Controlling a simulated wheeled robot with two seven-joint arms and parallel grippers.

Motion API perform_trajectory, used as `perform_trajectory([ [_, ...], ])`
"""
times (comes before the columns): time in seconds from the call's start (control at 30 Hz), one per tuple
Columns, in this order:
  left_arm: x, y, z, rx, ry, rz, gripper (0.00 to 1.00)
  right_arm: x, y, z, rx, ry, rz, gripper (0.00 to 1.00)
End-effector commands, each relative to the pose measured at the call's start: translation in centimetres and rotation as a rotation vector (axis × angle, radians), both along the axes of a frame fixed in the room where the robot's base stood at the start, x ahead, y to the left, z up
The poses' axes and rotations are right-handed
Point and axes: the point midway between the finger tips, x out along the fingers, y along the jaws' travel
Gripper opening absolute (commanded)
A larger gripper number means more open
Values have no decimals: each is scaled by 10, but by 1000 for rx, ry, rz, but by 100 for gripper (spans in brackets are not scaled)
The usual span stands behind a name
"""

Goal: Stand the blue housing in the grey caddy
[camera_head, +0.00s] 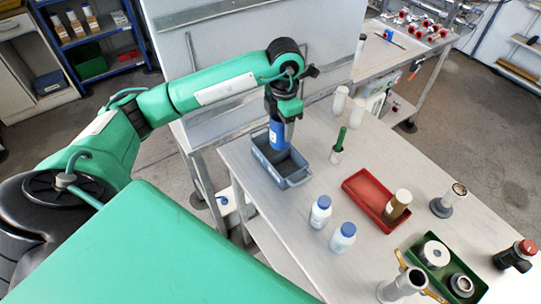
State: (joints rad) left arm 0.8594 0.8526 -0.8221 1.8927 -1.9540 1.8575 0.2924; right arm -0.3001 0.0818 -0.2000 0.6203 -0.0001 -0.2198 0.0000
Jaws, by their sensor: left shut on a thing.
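The blue housing (276,135) is an upright blue cylinder with a pale label. My left gripper (279,119) is shut on its upper part from above. The grey caddy (267,170) is an open blue-grey tray near the table's left edge. The housing's lower end is over or inside the far part of the caddy. I cannot tell whether it touches the caddy floor. The near part of the caddy looks empty. My right gripper is not in view.
Two white bottles with blue caps (320,212) (343,238) stand in front of the caddy. A green-topped tube (339,140) stands to its right. A red tray (362,199) with a brown-capped jar and a green tray (410,256) with metal rings lie farther right. A grey panel rises behind.

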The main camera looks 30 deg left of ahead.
Motion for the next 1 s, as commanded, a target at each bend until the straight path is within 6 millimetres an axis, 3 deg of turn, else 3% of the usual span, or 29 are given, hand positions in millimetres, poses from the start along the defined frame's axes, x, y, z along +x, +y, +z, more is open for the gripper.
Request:
perform_trajectory([
  [1.0, 39, 55, 46, -2, 0, 1620, 23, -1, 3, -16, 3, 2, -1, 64],
])
